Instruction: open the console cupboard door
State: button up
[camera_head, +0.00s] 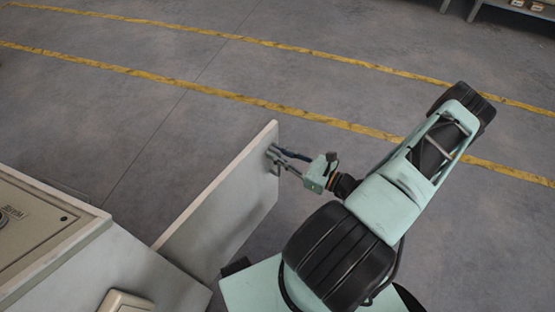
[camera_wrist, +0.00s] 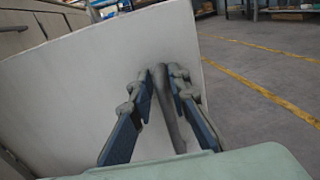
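The console cupboard door (camera_head: 222,205) is a pale grey panel standing swung out from the console, in the lower left of the head view. In the wrist view the door (camera_wrist: 85,85) fills the left and middle. My gripper (camera_head: 273,154) is at the handle near the door's outer edge. In the wrist view my gripper (camera_wrist: 168,73) has its blue fingers drawn together on either side of the grey bar handle (camera_wrist: 168,110). The fingers appear closed on it, though the exact contact is small and partly hidden. The cupboard's inside is not visible.
The console (camera_head: 105,265) with its slanted panel stands at the lower left. Grey floor with yellow lines (camera_head: 245,98) is open beyond the door. Shelving (camera_head: 515,10) stands far off at the upper right.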

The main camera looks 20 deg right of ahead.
aim_at(268, 140)
jog(key=shift+r, duration=2.5)
jog(key=shift+a, duration=0.1)
